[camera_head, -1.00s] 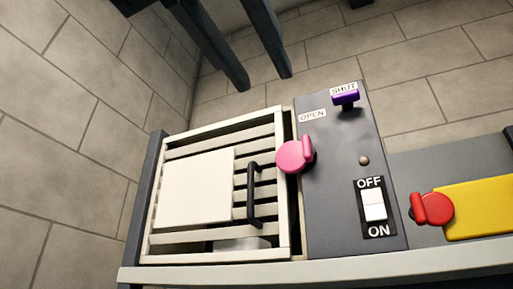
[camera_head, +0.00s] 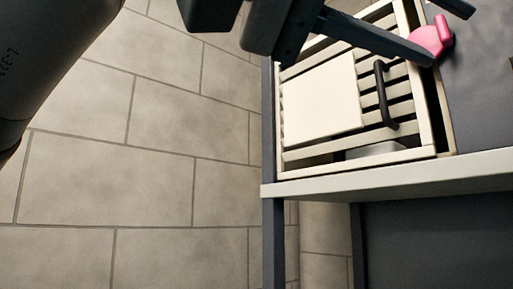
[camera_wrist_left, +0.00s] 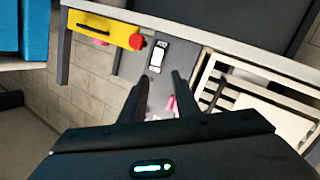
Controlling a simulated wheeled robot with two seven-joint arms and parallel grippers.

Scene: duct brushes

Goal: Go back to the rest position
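My left gripper (camera_head: 451,35) comes in from the top of the head view, its two dark fingers apart with nothing between the tips. One finger passes in front of the vent frame and partly overlaps the pink knob (camera_head: 432,38). In the left wrist view, my left gripper (camera_wrist_left: 158,82) is open over the dark panel (camera_wrist_left: 160,92), with the pink knob (camera_wrist_left: 171,104) seen between the fingers near the right one. I cannot tell how far the fingers are from the knob. My right gripper is in neither view.
The slatted vent (camera_head: 436,130) with a white plate (camera_head: 320,98) and black handle (camera_head: 383,95) sits on the bench (camera_head: 390,181). The left wrist view shows a white switch (camera_wrist_left: 158,54), red knob (camera_wrist_left: 137,42), yellow panel (camera_wrist_left: 105,29) and blue object (camera_wrist_left: 22,30).

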